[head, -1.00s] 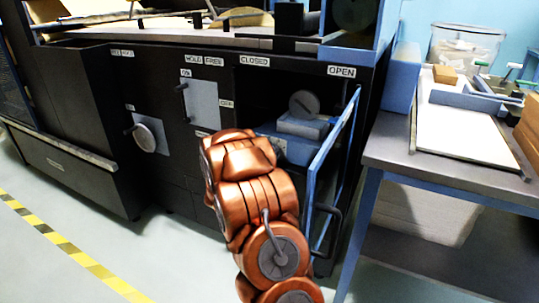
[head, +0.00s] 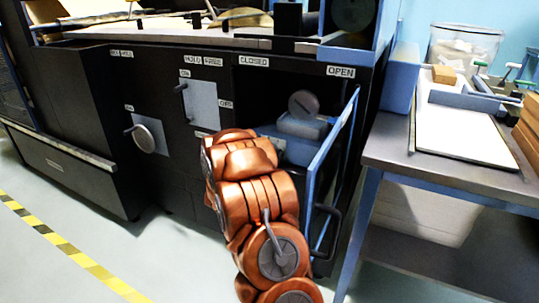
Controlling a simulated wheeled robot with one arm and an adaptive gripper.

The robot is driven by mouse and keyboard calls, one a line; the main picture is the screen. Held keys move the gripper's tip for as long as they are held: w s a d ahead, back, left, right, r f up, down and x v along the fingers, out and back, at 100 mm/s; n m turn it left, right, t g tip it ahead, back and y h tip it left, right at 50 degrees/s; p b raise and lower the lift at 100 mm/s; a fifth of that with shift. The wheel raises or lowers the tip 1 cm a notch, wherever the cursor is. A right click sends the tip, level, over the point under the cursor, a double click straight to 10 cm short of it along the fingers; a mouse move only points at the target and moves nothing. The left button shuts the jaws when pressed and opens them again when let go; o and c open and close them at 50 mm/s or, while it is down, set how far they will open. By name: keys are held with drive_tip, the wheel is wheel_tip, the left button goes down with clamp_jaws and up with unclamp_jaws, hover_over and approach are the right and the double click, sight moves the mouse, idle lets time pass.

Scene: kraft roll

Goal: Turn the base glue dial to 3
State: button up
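A round grey dial (head: 303,103) stands on a pale blue-grey block (head: 301,125) inside an open compartment of the black machine. Its numbers are too small to read, and I cannot tell whether it is the base glue dial. The compartment's blue-framed door (head: 333,140) is swung open toward me, on the right. My copper arm rises in front of the compartment and hides its lower left part. My gripper is not visible; the arm's upper links cover that area.
Left of the compartment are a grey panel with a lever (head: 201,104) and a round plate with a handle (head: 148,136). A metal side table (head: 384,148) with a white board (head: 465,130) stands close on the right. The floor at front left is clear.

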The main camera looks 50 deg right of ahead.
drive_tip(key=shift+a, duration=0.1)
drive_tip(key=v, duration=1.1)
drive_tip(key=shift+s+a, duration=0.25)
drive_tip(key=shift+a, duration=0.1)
